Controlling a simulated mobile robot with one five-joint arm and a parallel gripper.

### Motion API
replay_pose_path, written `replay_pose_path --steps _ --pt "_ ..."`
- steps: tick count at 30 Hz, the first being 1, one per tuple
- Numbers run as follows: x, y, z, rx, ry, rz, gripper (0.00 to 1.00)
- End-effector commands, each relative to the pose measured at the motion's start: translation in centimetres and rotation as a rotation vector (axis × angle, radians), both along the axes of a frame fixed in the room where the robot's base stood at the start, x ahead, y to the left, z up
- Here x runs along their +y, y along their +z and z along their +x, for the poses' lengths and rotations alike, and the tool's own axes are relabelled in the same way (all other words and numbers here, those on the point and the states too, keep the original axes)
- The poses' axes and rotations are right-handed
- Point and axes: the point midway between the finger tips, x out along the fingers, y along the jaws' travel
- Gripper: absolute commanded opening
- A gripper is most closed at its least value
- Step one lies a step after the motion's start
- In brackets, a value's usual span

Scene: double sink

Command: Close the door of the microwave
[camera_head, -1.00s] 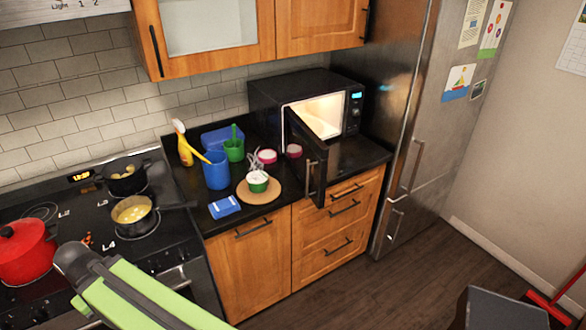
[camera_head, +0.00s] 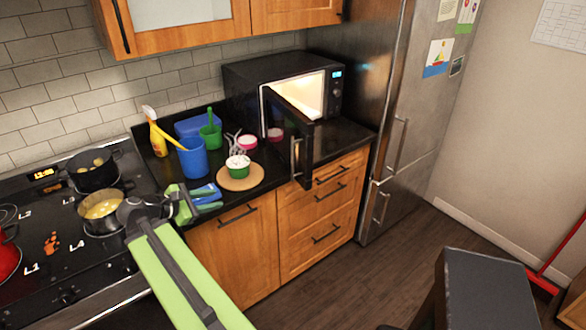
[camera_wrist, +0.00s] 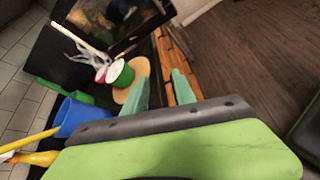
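The black microwave (camera_head: 275,70) stands at the back right of the counter, its inside lit. Its door (camera_head: 290,133) is swung wide open toward the front, with the handle (camera_head: 295,155) on its outer face. In the wrist view the dark microwave door (camera_wrist: 125,20) shows at the top. My gripper (camera_head: 215,198) is at the counter's front edge, left of the door and apart from it. In the wrist view its two green fingers (camera_wrist: 160,90) are spread with nothing clearly between them.
Between my gripper and the door, a green-and-white cup (camera_head: 238,166) stands on a round board (camera_head: 241,183). Pots sit on the stove at left. The floor before the drawers is free.

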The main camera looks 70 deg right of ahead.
Motion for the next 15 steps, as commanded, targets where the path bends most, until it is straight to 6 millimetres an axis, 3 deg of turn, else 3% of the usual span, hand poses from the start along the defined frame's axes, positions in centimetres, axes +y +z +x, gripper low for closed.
replay_pose_path --steps 1,3,6,10,15 --pt "-3.1 0.4 -2.9 0.149 -0.007 -0.061 0.32" --pt "-5.9 2.9 -5.8 0.346 -0.017 -0.122 0.32" --pt "-7.9 5.3 -8.3 0.531 -0.041 -0.163 0.32" --pt "-8.6 6.7 -9.2 0.615 -0.051 -0.177 0.32" --pt "-9.3 6.8 -9.6 0.615 -0.051 -0.177 0.32"
